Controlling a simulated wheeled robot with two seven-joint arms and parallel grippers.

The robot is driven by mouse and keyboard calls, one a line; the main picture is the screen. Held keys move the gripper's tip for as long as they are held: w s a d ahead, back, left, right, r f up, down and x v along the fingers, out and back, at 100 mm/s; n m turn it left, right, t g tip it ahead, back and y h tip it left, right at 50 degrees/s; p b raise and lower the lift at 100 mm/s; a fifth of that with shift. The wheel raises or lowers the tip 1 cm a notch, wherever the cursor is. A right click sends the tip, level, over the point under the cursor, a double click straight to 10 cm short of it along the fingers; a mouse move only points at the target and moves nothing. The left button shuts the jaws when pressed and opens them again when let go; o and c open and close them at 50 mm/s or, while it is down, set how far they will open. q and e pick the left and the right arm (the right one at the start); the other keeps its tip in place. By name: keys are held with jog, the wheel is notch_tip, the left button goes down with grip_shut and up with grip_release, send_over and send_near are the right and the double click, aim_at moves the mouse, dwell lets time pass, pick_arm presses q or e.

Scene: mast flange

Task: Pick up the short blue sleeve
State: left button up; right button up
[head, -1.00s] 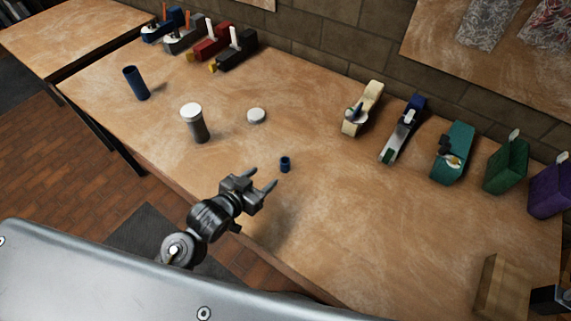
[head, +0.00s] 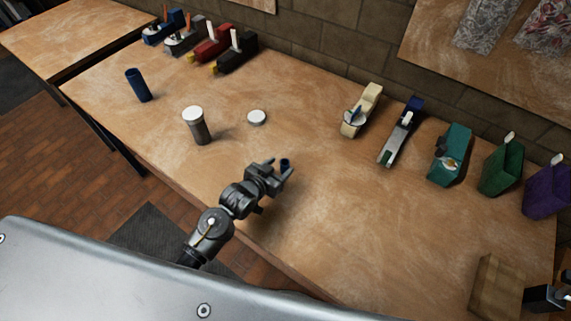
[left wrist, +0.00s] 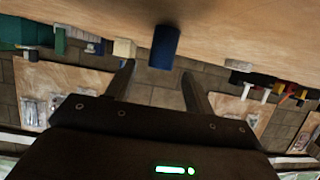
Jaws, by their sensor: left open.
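The short blue sleeve (head: 285,163) stands upright on the wooden workbench (head: 370,220), partly hidden by my gripper in the head view. My left gripper (head: 281,167) is open, with its fingers close to the sleeve. In the left wrist view the blue sleeve (left wrist: 164,47) appears between the two spread fingertips (left wrist: 160,72), with visible gaps on both sides. I cannot tell whether a finger touches it. A gripper at the lower right corner (head: 545,298) of the head view is cut off by the frame.
A tall blue tube (head: 138,85), a grey cylinder with a white top (head: 196,125) and a white disc (head: 257,117) stand left of the sleeve. Several coloured holders line the wall side. A wooden block (head: 497,287) is at the lower right. The bench middle is clear.

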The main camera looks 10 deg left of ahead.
pick_arm(q)
jog(key=shift+x, duration=0.75)
jog(key=shift+c, duration=0.4)
jog(key=c, duration=1)
jog(key=shift+o, duration=0.2)
jog(key=shift+r, duration=0.2)
